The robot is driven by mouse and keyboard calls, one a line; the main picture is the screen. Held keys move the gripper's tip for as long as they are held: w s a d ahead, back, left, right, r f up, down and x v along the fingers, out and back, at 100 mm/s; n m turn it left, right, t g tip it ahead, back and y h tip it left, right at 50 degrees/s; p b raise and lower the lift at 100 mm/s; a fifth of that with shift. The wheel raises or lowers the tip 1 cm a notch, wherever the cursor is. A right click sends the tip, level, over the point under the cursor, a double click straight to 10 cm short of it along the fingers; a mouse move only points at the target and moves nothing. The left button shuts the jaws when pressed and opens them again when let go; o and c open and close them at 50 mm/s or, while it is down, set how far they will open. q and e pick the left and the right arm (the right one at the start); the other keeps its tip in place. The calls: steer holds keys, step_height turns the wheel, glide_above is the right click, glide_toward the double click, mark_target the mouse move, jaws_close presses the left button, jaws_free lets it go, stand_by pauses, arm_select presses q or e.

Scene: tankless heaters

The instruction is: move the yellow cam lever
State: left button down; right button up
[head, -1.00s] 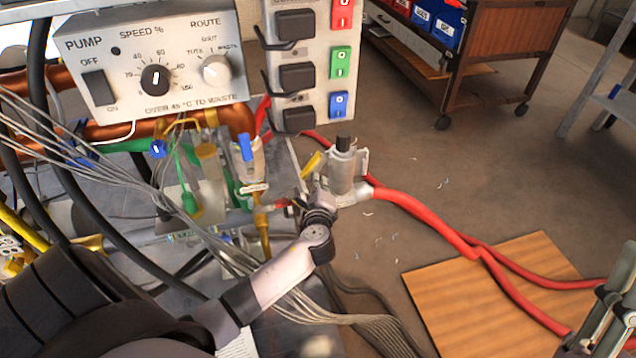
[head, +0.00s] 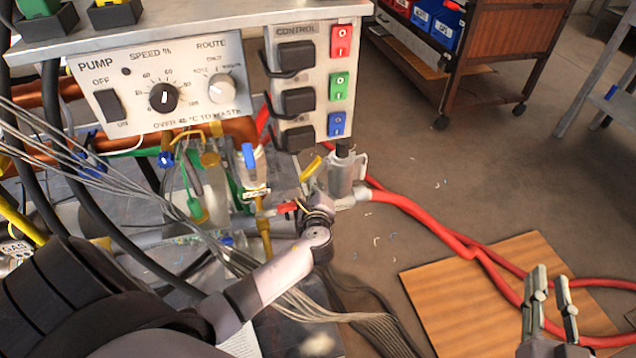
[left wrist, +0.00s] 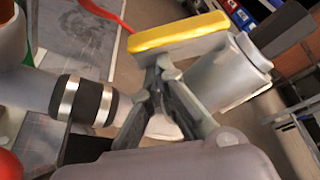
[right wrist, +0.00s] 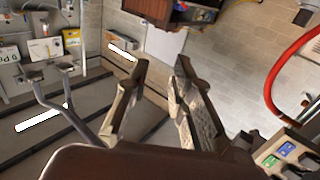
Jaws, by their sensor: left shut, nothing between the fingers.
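The yellow cam lever (head: 311,168) sticks out beside a grey cylindrical coupling (head: 341,175) that joins a red hose. In the left wrist view the lever (left wrist: 178,34) is a yellow bar lying across, just beyond my left fingertips (left wrist: 160,68). My left gripper (head: 318,208) is shut and empty, close below the lever; I cannot tell whether it touches. The coupling's grey body (left wrist: 222,75) is right of the fingers. My right gripper (head: 550,285) is open and empty at the lower right, over the wooden board. It also shows open in the right wrist view (right wrist: 160,68).
A red hose (head: 430,217) crosses the floor and a wooden board (head: 430,295). A cart (head: 500,60) stands at the back.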

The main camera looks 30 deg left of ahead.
arm_select(q)
steer(key=shift+a+r+p, duration=0.1)
steer(key=shift+r+p, duration=0.2)
steer(key=shift+p, duration=0.35)
steer(key=shift+s+a+m+g+p, duration=0.15)
steer(key=shift+m+g+p, duration=0.15)
steer(key=shift+m+p, duration=0.2)
arm_select(e)
steer(key=s+d+f+g+h, duration=0.2)
steer(key=s+f+g, duration=0.3)
steer(key=f, duration=0.6)
steer(key=shift+s+d+g, duration=0.15)
steer(key=shift+d+g, duration=0.35)
steer(key=shift+g, duration=0.7)
steer(key=shift+f, duration=0.1)
